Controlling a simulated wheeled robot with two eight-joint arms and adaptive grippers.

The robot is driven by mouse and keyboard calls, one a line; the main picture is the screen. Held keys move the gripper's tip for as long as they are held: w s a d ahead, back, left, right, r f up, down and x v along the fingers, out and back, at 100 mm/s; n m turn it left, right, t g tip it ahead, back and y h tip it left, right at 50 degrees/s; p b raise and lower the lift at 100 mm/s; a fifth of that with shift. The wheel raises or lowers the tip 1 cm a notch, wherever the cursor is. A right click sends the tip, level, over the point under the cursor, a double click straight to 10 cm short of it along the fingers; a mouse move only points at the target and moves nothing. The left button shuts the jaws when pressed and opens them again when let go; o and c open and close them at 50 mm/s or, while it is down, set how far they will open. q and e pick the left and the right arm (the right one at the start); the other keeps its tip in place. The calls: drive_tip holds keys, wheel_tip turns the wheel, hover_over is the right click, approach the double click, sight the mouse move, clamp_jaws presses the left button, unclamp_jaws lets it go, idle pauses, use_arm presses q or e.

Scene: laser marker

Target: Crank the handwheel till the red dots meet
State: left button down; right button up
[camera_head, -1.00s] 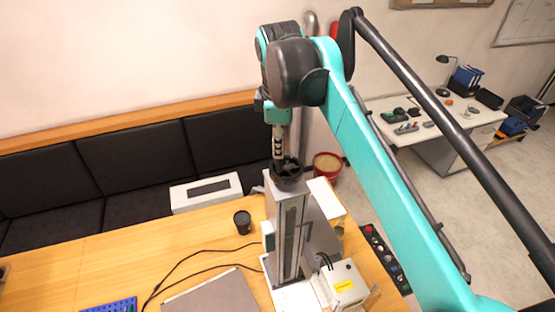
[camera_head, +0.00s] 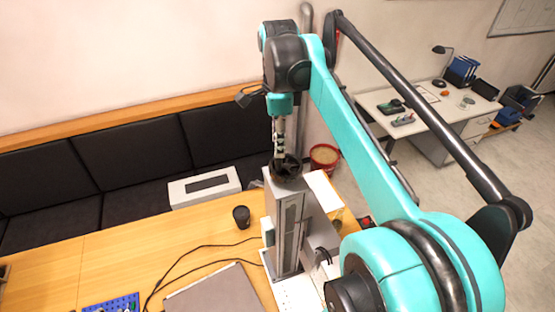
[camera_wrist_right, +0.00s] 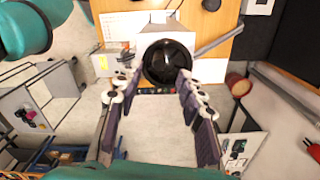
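The handwheel (camera_head: 287,171) is a black round wheel on top of the tall grey column (camera_head: 290,235) of the laser marker. In the right wrist view the handwheel (camera_wrist_right: 168,62) is a dark disc just beyond the fingertips. My right gripper (camera_head: 279,152) points down at the wheel from above. In the wrist view my right gripper (camera_wrist_right: 160,76) has its fingers spread, one towards each side of the wheel. The right fingertip overlaps the wheel's edge in the picture; whether either finger touches it I cannot tell. I cannot make out the red dots. My left gripper is out of view.
A black cup (camera_head: 241,217), a grey laptop (camera_head: 215,292) and a blue board (camera_head: 112,304) are on the wooden table (camera_head: 60,265). A white box (camera_head: 205,187) stands behind. Cables run left of the column. A red bucket (camera_head: 324,157) stands beyond the table.

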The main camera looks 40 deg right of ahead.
sight(279, 171)
drive_tip(key=shift+f+m, duration=0.15)
drive_tip(key=shift+m, duration=0.15)
drive_tip(key=shift+f, duration=0.3)
wheel_tip(279, 171, down, 7)
drive_tip(key=shift+p, duration=0.5)
clamp_jaws()
